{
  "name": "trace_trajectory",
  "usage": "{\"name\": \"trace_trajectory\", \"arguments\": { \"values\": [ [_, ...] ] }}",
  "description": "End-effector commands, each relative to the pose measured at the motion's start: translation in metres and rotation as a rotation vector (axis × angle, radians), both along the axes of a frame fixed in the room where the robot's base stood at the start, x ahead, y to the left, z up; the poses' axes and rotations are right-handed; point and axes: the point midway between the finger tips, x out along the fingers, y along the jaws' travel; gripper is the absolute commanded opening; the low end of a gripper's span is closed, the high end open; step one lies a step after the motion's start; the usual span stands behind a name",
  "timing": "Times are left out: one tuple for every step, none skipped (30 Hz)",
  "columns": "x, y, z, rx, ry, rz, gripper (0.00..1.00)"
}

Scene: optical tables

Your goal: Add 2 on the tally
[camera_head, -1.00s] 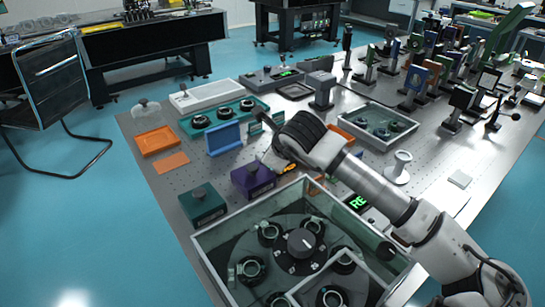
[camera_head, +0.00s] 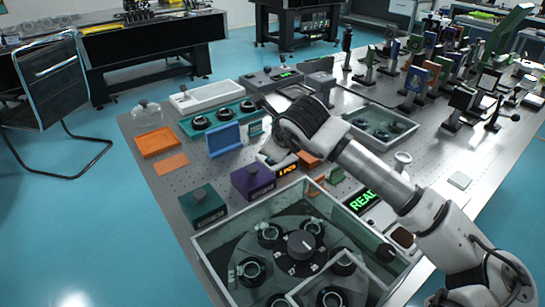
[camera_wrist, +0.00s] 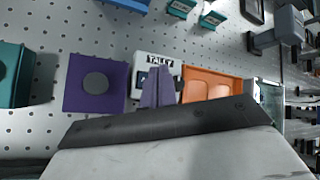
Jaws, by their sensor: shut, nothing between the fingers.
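The tally is a small white unit with a "TALLY" label (camera_wrist: 158,58) in the middle of the wrist view, between a purple box and an orange tray. My gripper (camera_wrist: 157,88) is shut and empty, its fingertips in front of the tally's face and hiding part of it. I cannot tell whether they touch it. In the head view my gripper (camera_head: 273,155) is just behind and right of the purple box, over the tally's spot.
The purple box (camera_head: 253,181) with a dark knob stands close left of the tally, and a teal box (camera_head: 203,205) beyond it. The orange tray (camera_wrist: 208,85) is close right. A large clear-walled case (camera_head: 215,265) fills the front. A green "READY" display (camera_head: 363,200) lies right.

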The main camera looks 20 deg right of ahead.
Motion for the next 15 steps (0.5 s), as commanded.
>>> {"name": "trace_trajectory", "arguments": {
  "values": [
    [0.0, 0.0, 0.007, -0.001, -0.001, 0.0, 0.0],
    [0.0, 0.0, 0.01, -0.002, 0.0, 0.0, 0.0],
    [0.0, 0.0, 0.014, -0.002, 0.0, 0.0, 0.0],
    [0.0, 0.0, 0.017, -0.003, 0.0, -0.001, 0.0],
    [0.0, 0.0, 0.02, -0.002, 0.001, -0.001, 0.0],
    [0.0, 0.0, 0.024, -0.002, 0.0, 0.0, 0.0],
    [0.0, 0.0, 0.027, -0.002, 0.0, 0.0, 0.0],
    [0.0, 0.0, 0.03, -0.002, 0.0, 0.0, 0.0],
    [0.0, 0.0, 0.032, -0.002, 0.0, 0.0, 0.0],
    [0.0, 0.0, 0.034, -0.002, 0.0, 0.0, 0.0],
    [0.0, 0.0, 0.035, -0.001, 0.001, 0.0, 0.0],
    [0.0, 0.0, 0.035, -0.001, 0.001, 0.0, 0.0],
    [0.0, 0.0, 0.035, -0.001, 0.001, 0.0, 0.0],
    [0.0, 0.0, 0.035, -0.001, 0.001, 0.0, 0.0],
    [0.0, 0.0, 0.035, -0.001, 0.001, 0.0, 0.0]
  ]
}}
